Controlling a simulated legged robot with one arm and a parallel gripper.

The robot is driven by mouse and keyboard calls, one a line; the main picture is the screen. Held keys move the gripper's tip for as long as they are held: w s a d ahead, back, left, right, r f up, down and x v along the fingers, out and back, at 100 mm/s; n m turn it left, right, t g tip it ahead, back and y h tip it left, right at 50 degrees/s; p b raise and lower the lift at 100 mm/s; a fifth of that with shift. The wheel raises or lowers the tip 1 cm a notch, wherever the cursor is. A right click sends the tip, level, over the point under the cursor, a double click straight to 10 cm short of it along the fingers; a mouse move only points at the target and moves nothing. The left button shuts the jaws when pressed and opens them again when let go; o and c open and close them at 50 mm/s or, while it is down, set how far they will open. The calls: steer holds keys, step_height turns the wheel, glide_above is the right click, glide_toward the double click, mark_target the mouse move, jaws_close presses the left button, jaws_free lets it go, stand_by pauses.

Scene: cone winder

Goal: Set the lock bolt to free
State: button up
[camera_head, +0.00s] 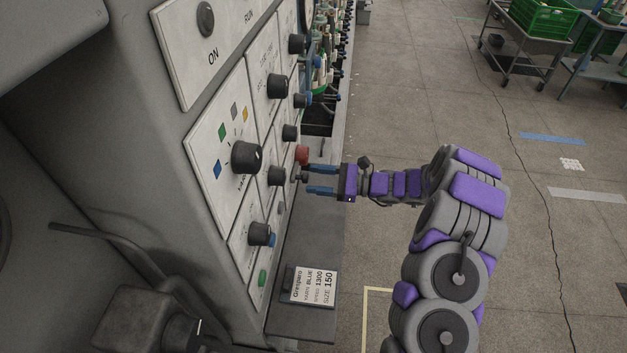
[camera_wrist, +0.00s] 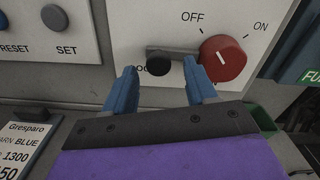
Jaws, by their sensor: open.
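The lock bolt (camera_wrist: 158,65) is a dark round knob with a short dark bar running right to the edge of the red switch (camera_wrist: 222,58). A label under the bolt is mostly hidden; only part of the word shows. The red switch has OFF and ON marks above it; it also shows in the head view (camera_head: 302,156). My gripper (camera_wrist: 160,74) is open, with one blue finger on each side of the bolt knob. I cannot tell whether the fingers touch it. In the head view my gripper (camera_head: 309,179) points left at the panel.
RESET and SET buttons (camera_wrist: 54,17) sit on a panel to the left. A placard (camera_head: 309,286) stands on the ledge below my gripper. Other dark knobs (camera_head: 247,157) stick out of the panels.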

steer(key=shift+w+a, duration=0.1)
steer(key=shift+a, duration=0.4)
steer(key=shift+c, duration=0.4)
jaws_close()
